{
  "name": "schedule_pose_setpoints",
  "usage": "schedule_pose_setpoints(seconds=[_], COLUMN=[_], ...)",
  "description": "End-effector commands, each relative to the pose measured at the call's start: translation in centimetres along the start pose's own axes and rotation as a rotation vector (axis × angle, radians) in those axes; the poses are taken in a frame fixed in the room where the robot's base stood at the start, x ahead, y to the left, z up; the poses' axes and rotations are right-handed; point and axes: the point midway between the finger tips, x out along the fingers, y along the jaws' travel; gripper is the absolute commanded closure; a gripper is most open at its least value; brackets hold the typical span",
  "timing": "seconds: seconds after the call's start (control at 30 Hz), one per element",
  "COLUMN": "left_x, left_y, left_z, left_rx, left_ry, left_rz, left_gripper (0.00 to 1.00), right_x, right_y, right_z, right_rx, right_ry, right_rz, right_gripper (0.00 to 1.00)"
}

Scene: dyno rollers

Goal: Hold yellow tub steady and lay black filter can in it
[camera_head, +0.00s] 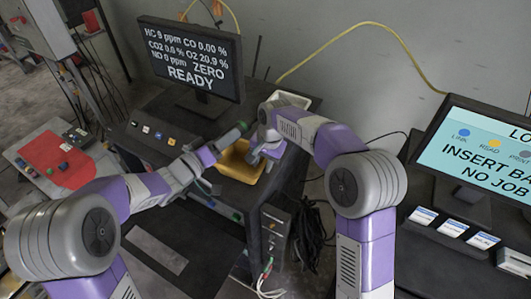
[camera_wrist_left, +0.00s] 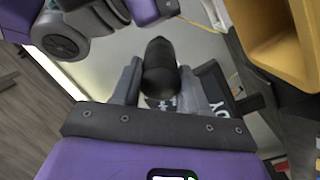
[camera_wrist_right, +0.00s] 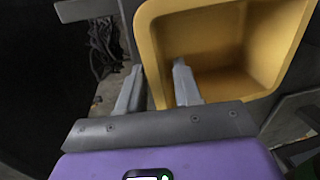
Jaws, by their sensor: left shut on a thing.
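The black filter can (camera_wrist_left: 160,68) is a dark rounded cylinder between the fingers of my left gripper (camera_wrist_left: 157,88), which is shut on it. In the head view my left gripper (camera_head: 222,144) is in the air at the far left side of the yellow tub (camera_head: 238,170). The tub is an open box on the dark cabinet; its rim shows in the left wrist view (camera_wrist_left: 262,28). My right gripper (camera_wrist_right: 158,85) is at the tub's near wall in the right wrist view, one finger outside and one inside. Its fingers look apart, with the wall between them.
A monitor reading READY (camera_head: 190,60) stands behind the tub. A white tray (camera_head: 290,100) is beyond my right gripper. A second monitor (camera_head: 480,150) stands at the right. A red mat (camera_head: 55,155) lies on a bench at the left.

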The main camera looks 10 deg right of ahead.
Motion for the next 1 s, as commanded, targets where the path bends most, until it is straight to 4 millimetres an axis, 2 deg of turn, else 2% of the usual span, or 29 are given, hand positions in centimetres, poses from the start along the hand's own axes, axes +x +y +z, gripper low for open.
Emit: schedule_pose_setpoints(seconds=[0.13, 0.43, 0.67, 1.0], left_x=[0.01, 0.0, 0.01, 0.01], left_y=[0.04, 0.03, 0.04, 0.04], left_z=[-0.03, -0.04, -0.04, -0.04], left_rx=[0.0, 0.0, 0.0, 0.0], left_ry=[0.001, 0.001, 0.001, 0.001], left_rz=[0.001, 0.001, 0.001, 0.001], left_gripper=[1.0, 1.0, 1.0, 1.0], right_x=[0.95, 1.16, 1.14, 1.13], right_y=[0.0, 0.01, 0.01, 0.01], right_z=[-0.01, -0.01, -0.01, -0.02], right_rx=[0.0, 0.0, 0.0, 0.0], right_ry=[0.001, 0.001, 0.001, 0.001], right_rz=[-0.001, -0.001, -0.001, -0.001], right_gripper=[0.66, 0.66, 1.0, 1.0])
